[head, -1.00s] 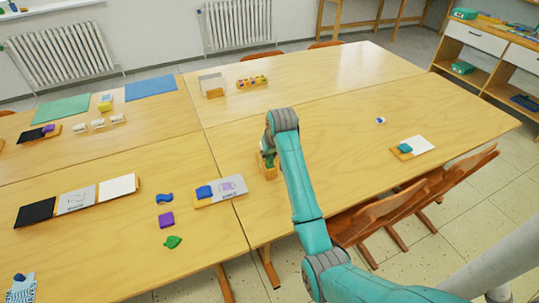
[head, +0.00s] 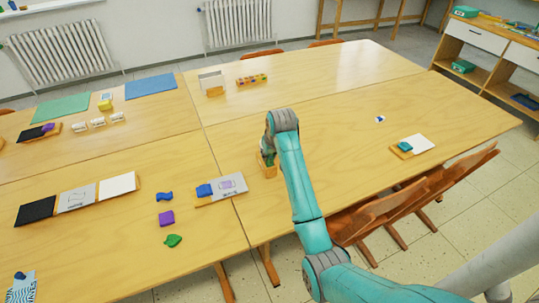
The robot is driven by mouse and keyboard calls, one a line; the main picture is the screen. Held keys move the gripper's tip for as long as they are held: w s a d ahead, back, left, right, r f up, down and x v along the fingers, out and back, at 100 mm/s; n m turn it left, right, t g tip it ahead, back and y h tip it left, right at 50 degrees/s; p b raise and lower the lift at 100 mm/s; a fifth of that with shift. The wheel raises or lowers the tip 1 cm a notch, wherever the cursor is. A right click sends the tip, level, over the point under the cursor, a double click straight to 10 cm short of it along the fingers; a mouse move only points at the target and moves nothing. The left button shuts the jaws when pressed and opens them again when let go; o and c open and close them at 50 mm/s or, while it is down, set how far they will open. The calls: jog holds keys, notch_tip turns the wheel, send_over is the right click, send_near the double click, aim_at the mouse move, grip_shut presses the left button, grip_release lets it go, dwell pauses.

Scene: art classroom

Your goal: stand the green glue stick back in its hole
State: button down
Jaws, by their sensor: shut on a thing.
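My gripper (head: 267,153) is over a small wooden block (head: 269,173) near the middle of the table, just left of my teal arm. The jaws are small and dark here and partly hidden by the wrist. They are shut on the green glue stick (head: 269,160), of which only a small green patch shows at the block's top. I cannot tell whether the stick's lower end is inside a hole or just above it. The hole itself is hidden.
A wooden rack with several coloured pieces (head: 252,79) stands at the back beside a pale box (head: 211,82). A grey card with a blue piece (head: 232,185) lies left of the block. A white card (head: 421,143) lies right. Table between is mostly clear.

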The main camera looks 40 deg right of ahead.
jog(key=shift+f, duration=0.3)
dwell(0.5)
jog(key=c, duration=0.9)
grip_release()
jog(key=shift+o, duration=0.2)
jog(key=shift+o, duration=1.2)
jog(key=shift+r, duration=0.1)
jog(key=shift+r, duration=2.9)
